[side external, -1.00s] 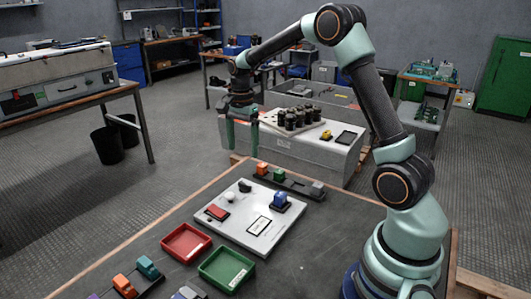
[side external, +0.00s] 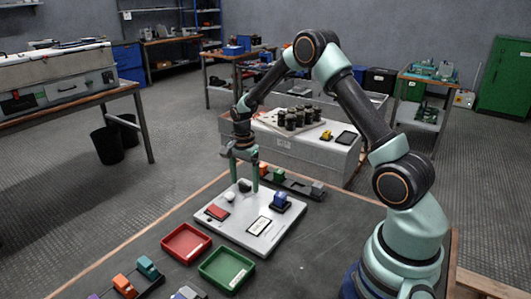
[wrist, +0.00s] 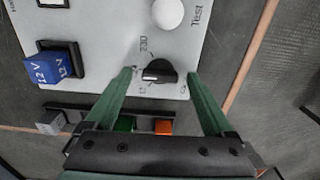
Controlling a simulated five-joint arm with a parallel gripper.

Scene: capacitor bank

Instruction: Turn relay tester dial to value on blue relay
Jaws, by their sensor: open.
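The relay tester (side external: 243,228) is a light grey plate on the dark table. Its black dial (wrist: 160,70) shows in the wrist view, with "230" and smaller hard-to-read marks around it. A pale line on the knob lies toward the left in that view. The blue relay (wrist: 50,68), marked "12 V", sits on a black socket on the plate; it also shows in the side view (side external: 281,201). My gripper (wrist: 160,75) is open and points down, with one finger on each side of the dial. I cannot tell whether either finger touches it.
A white round knob (wrist: 168,13) marked "Test" is beside the dial. A rail with orange, green (side external: 279,174) and grey relays lies behind the tester. A red tray (side external: 170,247) and a green tray (side external: 227,286) stand in front.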

